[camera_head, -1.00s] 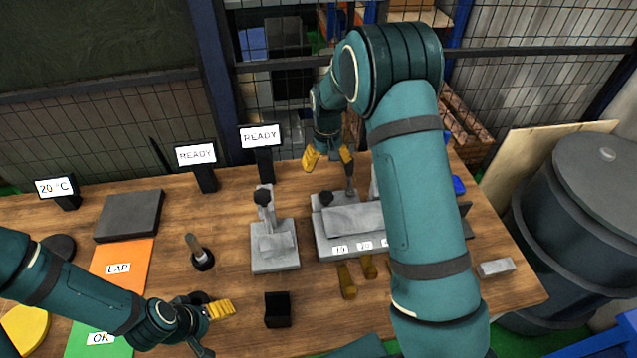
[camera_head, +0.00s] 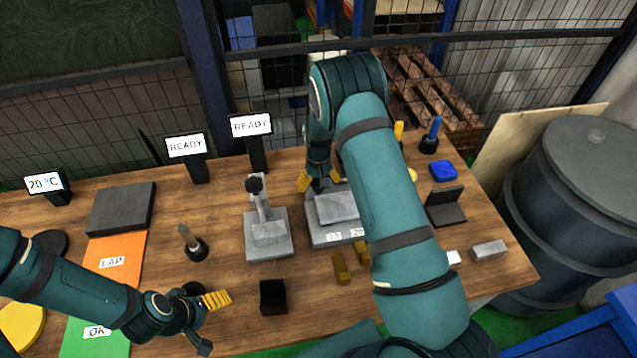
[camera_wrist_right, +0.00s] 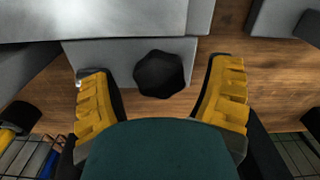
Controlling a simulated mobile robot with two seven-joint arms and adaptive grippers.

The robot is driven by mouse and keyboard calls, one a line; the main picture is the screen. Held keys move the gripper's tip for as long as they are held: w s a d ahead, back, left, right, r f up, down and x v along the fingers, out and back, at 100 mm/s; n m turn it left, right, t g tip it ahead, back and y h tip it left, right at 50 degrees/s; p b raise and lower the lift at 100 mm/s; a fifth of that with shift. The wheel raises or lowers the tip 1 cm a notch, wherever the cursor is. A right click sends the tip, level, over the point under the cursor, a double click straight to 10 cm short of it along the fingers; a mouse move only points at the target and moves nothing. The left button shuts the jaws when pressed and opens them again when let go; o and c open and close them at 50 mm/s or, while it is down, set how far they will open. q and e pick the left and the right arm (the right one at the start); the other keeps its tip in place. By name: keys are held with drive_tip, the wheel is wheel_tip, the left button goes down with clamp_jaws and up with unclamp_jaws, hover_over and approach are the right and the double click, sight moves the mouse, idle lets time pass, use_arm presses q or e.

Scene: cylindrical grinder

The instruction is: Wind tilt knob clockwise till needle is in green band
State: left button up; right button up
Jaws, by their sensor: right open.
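A black faceted knob (camera_wrist_right: 160,74) sits on the side of a grey block fixture (camera_wrist_right: 130,50) in the right wrist view. My right gripper (camera_wrist_right: 162,98) is open, with its yellow fingers on either side of the knob and a gap to each. In the head view my right gripper (camera_head: 318,184) points down at the back of the grey fixture (camera_head: 328,232), and my arm covers the fixture's right part. A second grey fixture (camera_head: 267,240) with a black knob (camera_head: 254,186) stands to its left. My left gripper (camera_head: 208,322) is open and empty. No needle or green band can be made out.
Two READY displays (camera_head: 186,146) (camera_head: 251,125) stand at the back of the table. Brass cylinders (camera_head: 341,266) and a black box (camera_head: 273,296) lie in front. A blue block (camera_head: 443,170) and a grey block (camera_head: 488,250) are on the right.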

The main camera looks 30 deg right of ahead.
sight(318, 183)
drive_tip(key=c, duration=1.2)
drive_tip(key=shift+m+b, duration=0.6)
drive_tip(key=shift+m, duration=1.8)
drive_tip(key=o, duration=1.2)
wheel_tip(318, 183, up, 12)
